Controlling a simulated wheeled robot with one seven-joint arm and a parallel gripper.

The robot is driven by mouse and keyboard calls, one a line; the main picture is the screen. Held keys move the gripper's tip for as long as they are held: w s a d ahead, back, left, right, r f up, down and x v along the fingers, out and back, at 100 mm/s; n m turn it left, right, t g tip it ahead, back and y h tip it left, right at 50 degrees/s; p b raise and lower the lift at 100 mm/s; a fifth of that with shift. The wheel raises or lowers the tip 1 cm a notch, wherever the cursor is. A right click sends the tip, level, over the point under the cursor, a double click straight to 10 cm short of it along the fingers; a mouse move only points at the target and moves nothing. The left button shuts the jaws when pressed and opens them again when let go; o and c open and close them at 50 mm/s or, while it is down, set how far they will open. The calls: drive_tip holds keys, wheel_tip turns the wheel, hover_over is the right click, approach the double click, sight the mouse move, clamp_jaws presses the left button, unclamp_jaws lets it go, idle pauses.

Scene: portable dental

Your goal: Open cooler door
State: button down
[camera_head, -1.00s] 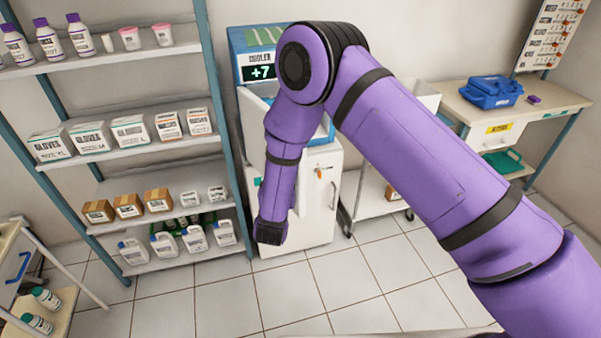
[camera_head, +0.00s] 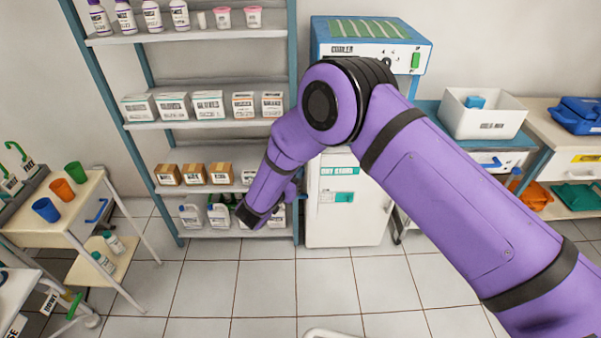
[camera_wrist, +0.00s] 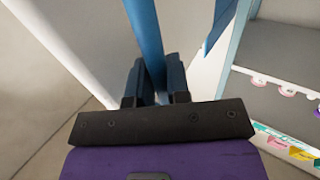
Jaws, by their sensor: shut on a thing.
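The cooler (camera_head: 370,45), with a blue top and a white lower front, stands against the back wall. My arm hides most of its middle in the head view. In the wrist view my gripper (camera_wrist: 155,82) has its dark fingers on either side of a blue upright bar (camera_wrist: 145,35), which looks like the door handle, and is shut on it. Pale panels show beside the bar, probably the door. An opening with a grey inside and small pink and white items shows at the right of the wrist view. The fingers are hidden in the head view.
A shelf rack (camera_head: 295,100) with boxes and bottles stands just left of the cooler. A table with a white bin (camera_head: 482,115) is to its right. A small cart (camera_head: 85,215) with cups is at the left.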

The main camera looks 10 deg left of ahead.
idle(0.3)
drive_tip(key=c, duration=1.1)
unclamp_jaws()
drive_tip(key=v, duration=1)
drive_tip(key=shift+s+a, duration=0.2)
drive_tip(key=shift+s, duration=0.15)
